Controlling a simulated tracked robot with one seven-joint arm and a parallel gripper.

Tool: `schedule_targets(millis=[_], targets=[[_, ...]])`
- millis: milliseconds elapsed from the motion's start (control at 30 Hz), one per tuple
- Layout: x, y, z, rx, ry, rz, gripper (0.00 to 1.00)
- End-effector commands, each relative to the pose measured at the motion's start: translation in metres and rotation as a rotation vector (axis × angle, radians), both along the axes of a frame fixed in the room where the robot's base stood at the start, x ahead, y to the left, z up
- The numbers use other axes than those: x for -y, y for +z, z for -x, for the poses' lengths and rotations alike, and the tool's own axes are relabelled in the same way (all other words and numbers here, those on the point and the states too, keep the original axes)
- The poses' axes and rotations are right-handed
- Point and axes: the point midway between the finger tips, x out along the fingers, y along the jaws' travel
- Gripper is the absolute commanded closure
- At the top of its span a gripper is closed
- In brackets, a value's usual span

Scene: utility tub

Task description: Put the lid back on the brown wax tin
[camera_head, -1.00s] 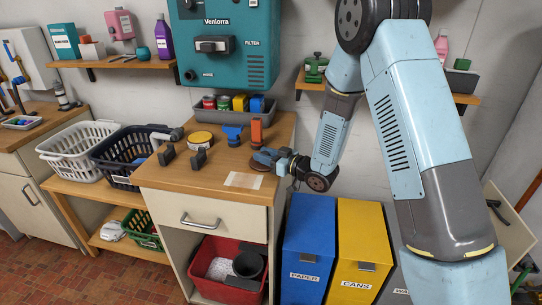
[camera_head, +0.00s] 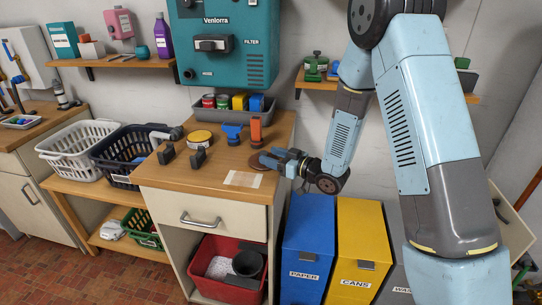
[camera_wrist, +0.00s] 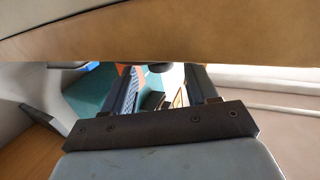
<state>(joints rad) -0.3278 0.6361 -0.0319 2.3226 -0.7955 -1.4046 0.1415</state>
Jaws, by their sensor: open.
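Whether the disc lies between the fingertips is unclear. A low round tin (camera_head: 199,138) with a yellow side and paler top stands farther left on the counter; I cannot tell if it is the wax tin. In the wrist view the fingers (camera_wrist: 166,88) are apart, and a brown surface crosses the top, too close to identify.
Dark upright blocks (camera_head: 197,158), a blue tool (camera_head: 232,133) and an orange block (camera_head: 256,131) stand on the counter (camera_head: 215,182). A pale rectangle (camera_head: 242,180) lies at its front. A grey tray (camera_head: 230,112) holds small tins behind. Blue and yellow bins (camera_head: 358,250) stand at right.

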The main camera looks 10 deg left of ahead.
Motion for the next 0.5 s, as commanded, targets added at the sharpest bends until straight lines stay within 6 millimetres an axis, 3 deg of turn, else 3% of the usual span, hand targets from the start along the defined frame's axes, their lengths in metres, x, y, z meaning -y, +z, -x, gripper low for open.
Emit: schedule_targets(millis=[200, 500], targets=[[0.040, 0.002, 0.020, -0.001, -0.005, 0.000, 0.42], [0.072, 0.004, 0.037, -0.001, -0.003, 0.000, 0.42]])
